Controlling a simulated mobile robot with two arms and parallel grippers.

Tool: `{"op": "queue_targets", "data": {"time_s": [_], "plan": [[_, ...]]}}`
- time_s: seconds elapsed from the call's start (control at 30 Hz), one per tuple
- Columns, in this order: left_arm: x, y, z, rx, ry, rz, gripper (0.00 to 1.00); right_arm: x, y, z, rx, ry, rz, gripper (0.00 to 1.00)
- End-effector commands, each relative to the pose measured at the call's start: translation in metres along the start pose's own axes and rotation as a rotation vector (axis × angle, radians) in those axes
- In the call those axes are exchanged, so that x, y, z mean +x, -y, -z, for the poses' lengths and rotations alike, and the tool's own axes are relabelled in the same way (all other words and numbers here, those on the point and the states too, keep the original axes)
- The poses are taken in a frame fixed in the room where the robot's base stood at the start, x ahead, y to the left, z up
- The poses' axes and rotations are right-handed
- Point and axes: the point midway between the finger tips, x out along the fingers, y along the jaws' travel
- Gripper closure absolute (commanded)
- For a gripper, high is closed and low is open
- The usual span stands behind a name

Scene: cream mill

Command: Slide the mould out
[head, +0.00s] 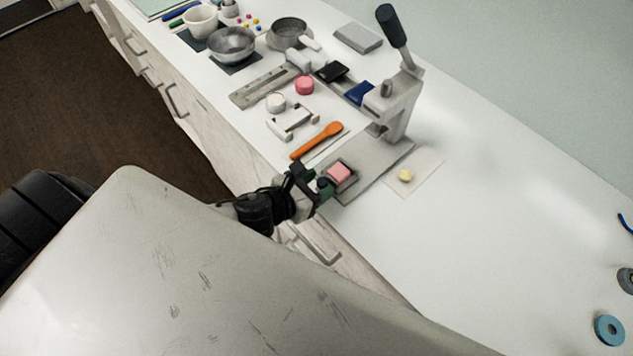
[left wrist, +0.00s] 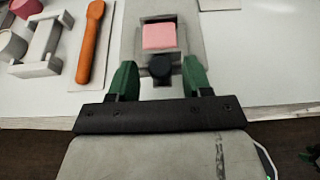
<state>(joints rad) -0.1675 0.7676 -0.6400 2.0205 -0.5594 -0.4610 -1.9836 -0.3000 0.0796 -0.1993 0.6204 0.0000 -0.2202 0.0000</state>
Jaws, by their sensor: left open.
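The mould (head: 345,186) is a small dark grey block with a pink filling (head: 340,173) on top and a dark round knob on its near side. It rests on the grey base plate (head: 388,160) of the lever press (head: 397,112). In the left wrist view the mould (left wrist: 177,50) is at top centre, its black knob (left wrist: 161,67) towards me. My left gripper (head: 312,187) is open, and its green fingers (left wrist: 160,79) stand on either side of the knob, with gaps showing. My right gripper is not in view.
An orange spoon (head: 317,140) lies on a mat left of the press plate, beside a white bracket-like stand (head: 293,122). A pale sheet with a yellowish lump (head: 406,175) lies to the right. The counter further right is mostly clear.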

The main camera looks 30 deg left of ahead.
Motion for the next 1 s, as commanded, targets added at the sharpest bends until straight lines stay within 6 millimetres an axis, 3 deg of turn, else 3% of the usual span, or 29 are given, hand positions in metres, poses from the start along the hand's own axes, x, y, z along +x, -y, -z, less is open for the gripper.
{"op": "queue_targets", "data": {"time_s": [0.23, 0.5, 0.7, 1.0], "plan": [[-0.014, -0.001, 0.002, 0.000, -0.001, 0.000, 0.51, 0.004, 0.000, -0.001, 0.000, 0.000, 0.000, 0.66], [-0.066, 0.000, 0.004, 0.002, -0.004, 0.001, 0.51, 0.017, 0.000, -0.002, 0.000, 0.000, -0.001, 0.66], [-0.095, 0.000, 0.003, 0.000, -0.003, -0.001, 0.51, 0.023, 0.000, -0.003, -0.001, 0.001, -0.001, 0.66], [-0.110, 0.000, 0.001, 0.000, 0.002, 0.000, 0.51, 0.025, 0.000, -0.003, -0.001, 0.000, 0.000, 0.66]]}}
